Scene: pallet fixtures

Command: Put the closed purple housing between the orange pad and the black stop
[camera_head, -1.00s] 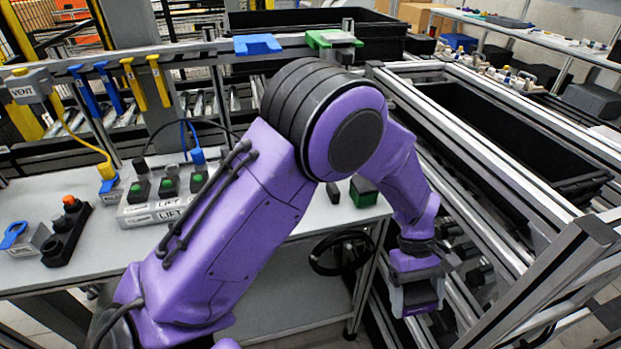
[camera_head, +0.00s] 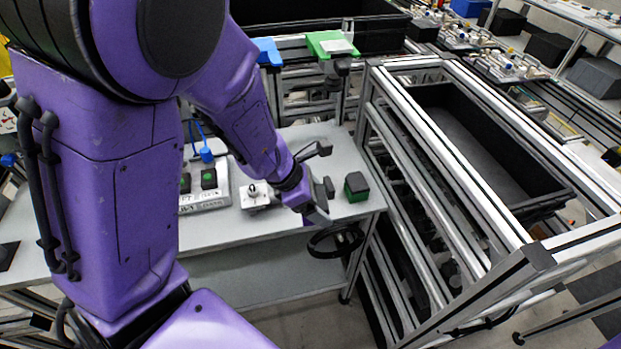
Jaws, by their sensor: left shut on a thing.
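My left arm fills the left side of the head view. Its gripper (camera_head: 318,208) is over the right front part of the grey bench (camera_head: 240,235), pointing down and to the right. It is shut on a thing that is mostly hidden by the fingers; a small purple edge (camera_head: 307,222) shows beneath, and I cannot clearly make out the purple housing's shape. I cannot pick out the orange pad or the black stop. My right gripper is out of view.
A black and green block (camera_head: 356,187) stands on the bench right of the gripper. A white switch box (camera_head: 205,198) is to the left. A metal frame (camera_head: 480,185) with a black bin (camera_head: 485,150) stands at right. A black handwheel (camera_head: 336,240) hangs below the bench edge.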

